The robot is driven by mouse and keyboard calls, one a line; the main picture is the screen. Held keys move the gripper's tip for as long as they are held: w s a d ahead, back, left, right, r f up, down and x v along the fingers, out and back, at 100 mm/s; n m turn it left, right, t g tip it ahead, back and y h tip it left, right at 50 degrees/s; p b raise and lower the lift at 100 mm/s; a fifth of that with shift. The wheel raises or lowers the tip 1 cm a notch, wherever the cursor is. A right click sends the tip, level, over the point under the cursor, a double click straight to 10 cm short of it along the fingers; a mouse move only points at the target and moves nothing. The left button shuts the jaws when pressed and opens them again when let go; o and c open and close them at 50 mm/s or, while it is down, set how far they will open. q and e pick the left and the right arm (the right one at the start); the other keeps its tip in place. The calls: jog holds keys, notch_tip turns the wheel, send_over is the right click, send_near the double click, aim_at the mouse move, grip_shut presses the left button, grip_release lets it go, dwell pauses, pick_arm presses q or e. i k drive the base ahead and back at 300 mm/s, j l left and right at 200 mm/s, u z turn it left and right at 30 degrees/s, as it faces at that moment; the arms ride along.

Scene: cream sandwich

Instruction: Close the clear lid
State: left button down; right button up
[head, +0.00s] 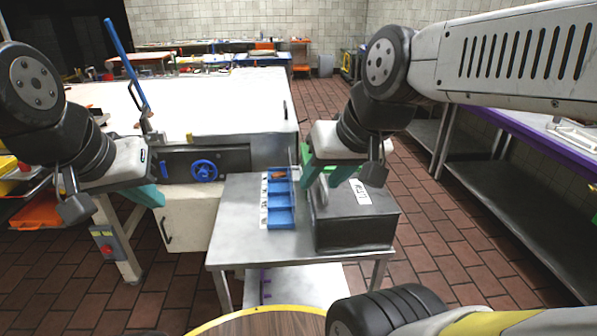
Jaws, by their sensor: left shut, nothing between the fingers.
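I cannot make out a clear lid for certain. A dark grey box (352,228) with a white label stands on the right of the small metal table (225,232). My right gripper (322,178) is over the box's left back part, its teal fingers apart. A pale grey curved piece (321,192) shows at the fingertips; I cannot tell whether they grip it. My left gripper (152,196) is shut and empty, to the left of the metal table and well away from the box.
A blue compartment tray (280,218) with an orange item (278,175) lies left of the box. Behind stands a large white-topped bench (225,100) with a blue handwheel (204,170) and a raised blue lever (122,60). A round wooden top (265,325) is at the near edge.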

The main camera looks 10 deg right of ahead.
aim_at(300, 169)
jog(key=i+l, duration=0.1)
jog(key=l, duration=0.25)
jog(key=i+l+u, duration=0.15)
jog(key=l, duration=0.15)
jog(key=i+l, duration=0.1)
jog(key=l, duration=0.25)
jog(key=i+l+u, duration=0.1)
jog(key=l, duration=0.25)
jog(key=j+u, duration=0.1)
jog(key=u, duration=0.15)
jog(key=i, duration=0.05)
